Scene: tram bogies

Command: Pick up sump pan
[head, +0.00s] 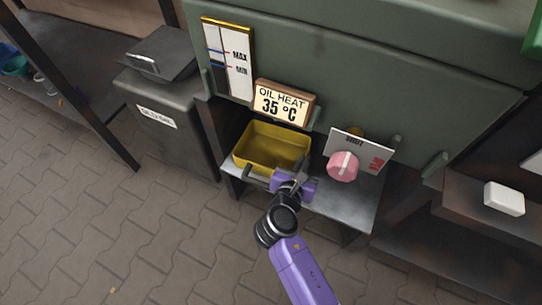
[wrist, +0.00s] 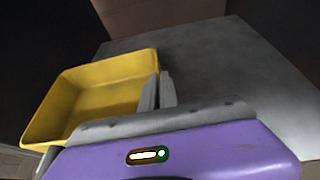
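The sump pan, a yellow open rectangular pan (head: 272,139), sits on a grey metal shelf (head: 325,206) below the oil heat sign. It looks empty. In the wrist view the pan (wrist: 105,72) lies at the upper left, just beyond the purple gripper body. My gripper (head: 276,168) is at the pan's near right side. Its dark fingers look spread apart, one by the near wall and one by the right end. In the wrist view one grey finger overlaps the pan's right end. Contact with the pan cannot be told; its near lower edge is partly hidden.
A pink knob (head: 342,166) with a white sign plate stands right of the pan. The oil heat sign (head: 282,102) and level gauge (head: 229,58) are above. A grey bin (head: 172,117) stands left. A white block (head: 504,198) lies on the right ledge. Paved floor is open at left.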

